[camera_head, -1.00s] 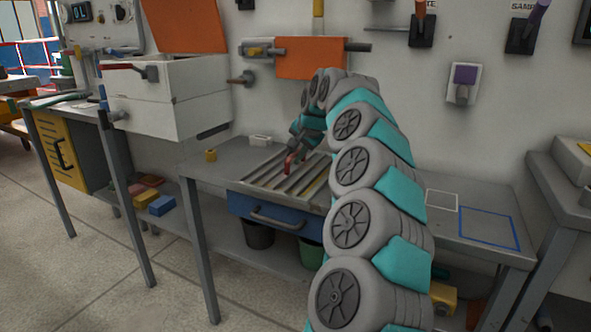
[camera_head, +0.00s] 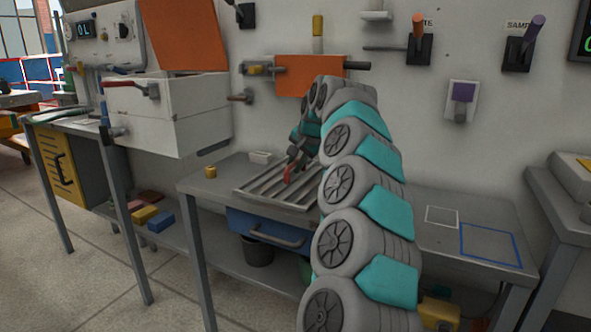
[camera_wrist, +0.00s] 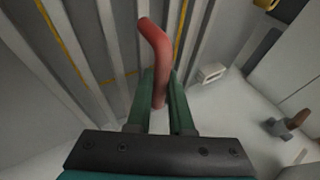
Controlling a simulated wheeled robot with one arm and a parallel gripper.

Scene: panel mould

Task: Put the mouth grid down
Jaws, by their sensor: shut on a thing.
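The mouth grid (camera_head: 262,188) is a grey slatted panel with a bent red handle (camera_wrist: 152,38). In the head view it is over the grey bench, above the blue drawer (camera_head: 270,230). My gripper (camera_wrist: 162,75) is shut on the red handle, with a green finger on each side of it. In the wrist view the grid's slats run past the handle, with yellow lines showing between some of them. I cannot tell whether the grid touches the bench top. My arm hides the grid's right end in the head view.
A yellow cup (camera_head: 210,172) and a small white tray (camera_head: 260,157) stand on the bench to the left and behind. White (camera_head: 441,216) and blue (camera_head: 490,241) outlines mark bare bench at right.

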